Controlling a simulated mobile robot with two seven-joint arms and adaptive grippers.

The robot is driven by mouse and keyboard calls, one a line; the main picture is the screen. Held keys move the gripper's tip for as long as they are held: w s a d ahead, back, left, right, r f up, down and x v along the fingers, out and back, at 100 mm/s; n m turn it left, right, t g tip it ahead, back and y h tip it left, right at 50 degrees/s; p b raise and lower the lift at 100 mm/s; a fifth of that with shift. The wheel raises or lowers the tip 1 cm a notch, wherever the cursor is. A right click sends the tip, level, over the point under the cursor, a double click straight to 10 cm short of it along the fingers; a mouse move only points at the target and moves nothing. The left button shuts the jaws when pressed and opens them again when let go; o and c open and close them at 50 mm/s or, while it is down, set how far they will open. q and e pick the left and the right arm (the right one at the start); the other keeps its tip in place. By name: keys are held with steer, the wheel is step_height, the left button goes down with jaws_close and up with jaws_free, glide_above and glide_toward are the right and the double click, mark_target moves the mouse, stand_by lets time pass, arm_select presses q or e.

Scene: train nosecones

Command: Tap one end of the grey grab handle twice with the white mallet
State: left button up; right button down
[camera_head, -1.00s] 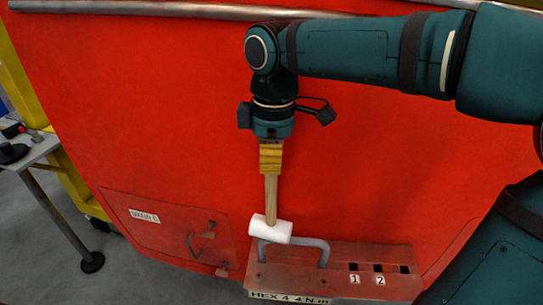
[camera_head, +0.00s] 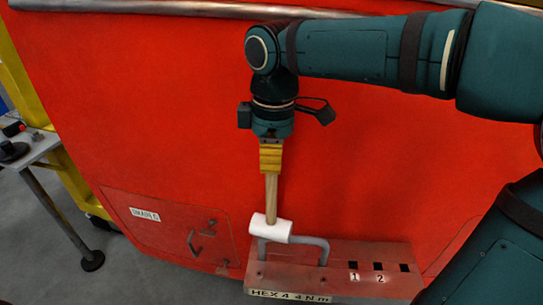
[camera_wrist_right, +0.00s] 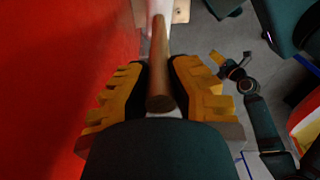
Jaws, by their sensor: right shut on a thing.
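The white mallet has a white head (camera_head: 270,229) and a wooden handle (camera_head: 271,197). My right gripper (camera_head: 271,168) is shut on the handle and holds the mallet head-down. In the right wrist view the handle (camera_wrist_right: 160,70) runs between the yellow fingers. The grey grab handle (camera_head: 312,243) stands on a red block (camera_head: 300,274). The mallet head is over the left end of the grab handle and hides part of it. I cannot tell whether they touch. My left gripper is not in view.
The red train panel (camera_head: 170,110) fills the background behind my arm. The block carries labels 1 and 2 beside dark square holes (camera_head: 379,266) on its right. A small hatch (camera_head: 170,228) with a handle is at lower left. A table (camera_head: 30,150) stands at far left.

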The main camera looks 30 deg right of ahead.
stand_by(0.3)
steer(key=shift+r+p, duration=2.8)
steer(key=shift+r, duration=0.2)
steer(key=shift+d, duration=0.1)
